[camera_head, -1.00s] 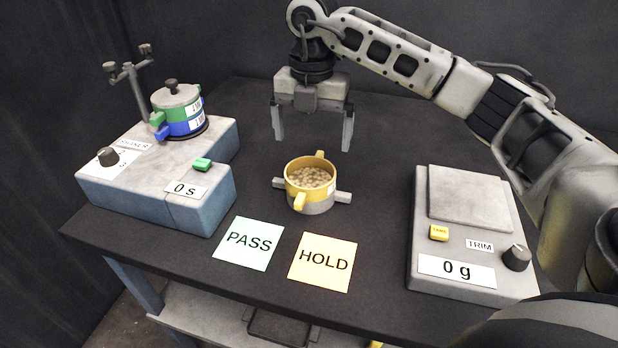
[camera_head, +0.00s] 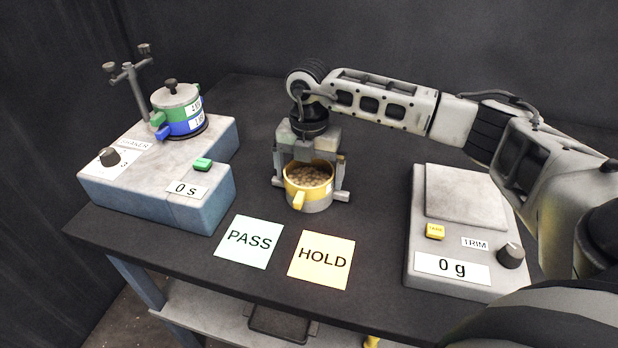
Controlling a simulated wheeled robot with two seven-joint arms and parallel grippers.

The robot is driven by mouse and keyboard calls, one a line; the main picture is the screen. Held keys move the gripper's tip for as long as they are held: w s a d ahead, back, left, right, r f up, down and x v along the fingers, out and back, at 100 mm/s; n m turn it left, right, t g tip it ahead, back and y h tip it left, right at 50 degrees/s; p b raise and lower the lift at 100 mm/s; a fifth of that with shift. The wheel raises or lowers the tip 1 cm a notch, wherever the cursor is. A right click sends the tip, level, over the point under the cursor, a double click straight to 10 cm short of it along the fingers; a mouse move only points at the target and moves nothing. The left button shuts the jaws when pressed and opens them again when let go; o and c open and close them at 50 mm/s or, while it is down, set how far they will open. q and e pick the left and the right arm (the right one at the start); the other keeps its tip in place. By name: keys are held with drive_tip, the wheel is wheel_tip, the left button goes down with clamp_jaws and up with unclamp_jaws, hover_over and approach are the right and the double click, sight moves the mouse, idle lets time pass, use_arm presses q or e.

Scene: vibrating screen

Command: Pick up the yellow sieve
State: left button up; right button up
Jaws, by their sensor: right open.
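One yellow handle points toward the front; the far one is hidden behind my gripper. My right gripper (camera_head: 308,172) is lowered over the sieve from behind, pointing down. Its fingers are open, one on the left and one on the right of the sieve. I cannot tell if they touch it. My left gripper is not in view.
A shaker (camera_head: 150,205) with a green and blue sieve stack (camera_head: 183,115) stands left. A scale (camera_head: 450,283) reading 0 g stands right. A PASS card (camera_head: 248,255) and a HOLD card (camera_head: 318,278) lie in front of the sieve. The table behind is clear.

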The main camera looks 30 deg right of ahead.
drive_tip(key=c, duration=0.8)
drive_tip(key=shift+o, duration=0.2)
drive_tip(key=shift+r, duration=0.15)
